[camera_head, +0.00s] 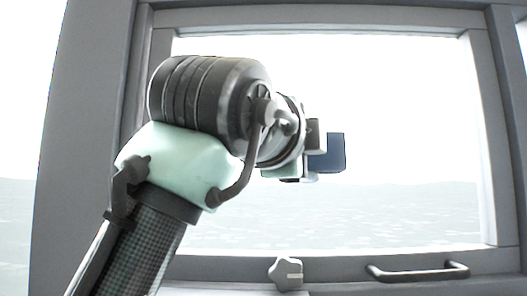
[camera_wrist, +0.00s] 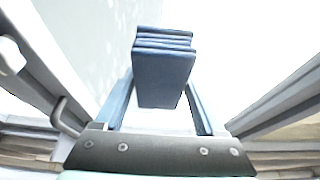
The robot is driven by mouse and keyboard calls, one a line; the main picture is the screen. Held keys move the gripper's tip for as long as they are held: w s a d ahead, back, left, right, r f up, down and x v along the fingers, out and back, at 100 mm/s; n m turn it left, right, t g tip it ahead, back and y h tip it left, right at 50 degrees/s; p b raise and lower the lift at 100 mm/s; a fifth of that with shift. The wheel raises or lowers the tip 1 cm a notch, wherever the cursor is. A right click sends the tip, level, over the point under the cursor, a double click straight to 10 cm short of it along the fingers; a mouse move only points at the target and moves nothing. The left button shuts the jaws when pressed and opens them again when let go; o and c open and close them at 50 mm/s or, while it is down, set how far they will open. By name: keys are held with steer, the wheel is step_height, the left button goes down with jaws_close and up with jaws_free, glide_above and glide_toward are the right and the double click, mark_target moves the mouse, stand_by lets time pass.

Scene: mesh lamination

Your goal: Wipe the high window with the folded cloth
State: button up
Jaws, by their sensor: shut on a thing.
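The folded cloth (camera_head: 328,153) is dark blue and shows at the end of my gripper (camera_head: 314,152) in the head view, in front of the window pane (camera_head: 405,140). In the wrist view the cloth (camera_wrist: 163,75) is a thick block of several stacked layers, held between the two fingers of my gripper (camera_wrist: 160,108). My gripper is shut on it. The pane is bright and fills the grey window frame. I cannot tell whether the cloth touches the glass. My arm hides the left part of the pane in the head view.
A grey frame (camera_head: 490,130) surrounds the pane. A dark bar handle (camera_head: 418,271) and a light knob (camera_head: 286,273) are on the lower rail. The right part of the pane is unobstructed. In the wrist view, stacked brownish layers (camera_wrist: 28,140) show at the lower left.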

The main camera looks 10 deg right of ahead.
mark_target(335, 146)
steer(key=shift+r, duration=0.45)
steer(key=shift+s+d+f, duration=0.1)
steer(key=shift+s+d, duration=0.15)
steer(key=shift+d, duration=0.7)
steer(key=shift+s+d, duration=0.25)
steer(key=shift+d, duration=0.7)
steer(key=shift+s+d+p, duration=0.25)
steer(key=shift+s+d, duration=0.1)
steer(key=shift+d, duration=0.8)
steer(key=shift+s+d+p, duration=0.2)
steer(key=shift+s+d, duration=0.1)
steer(key=shift+d, duration=0.9)
steer(key=shift+s+d+p, duration=0.25)
steer(key=shift+s+d, duration=0.1)
steer(key=shift+d, duration=0.8)
steer(key=shift+a, duration=0.15)
steer(key=shift+w+a+p, duration=0.35)
steer(key=shift+w+a, duration=0.2)
steer(key=shift+a, duration=1.2)
steer(key=shift+w+a+p, duration=0.4)
steer(key=shift+w+a, duration=0.1)
steer(key=shift+a, duration=1.3)
steer(key=shift+w+a+p, duration=0.35)
steer(key=shift+w+a, duration=0.2)
steer(key=shift+a, duration=1.2)
steer(key=shift+s, duration=0.15)
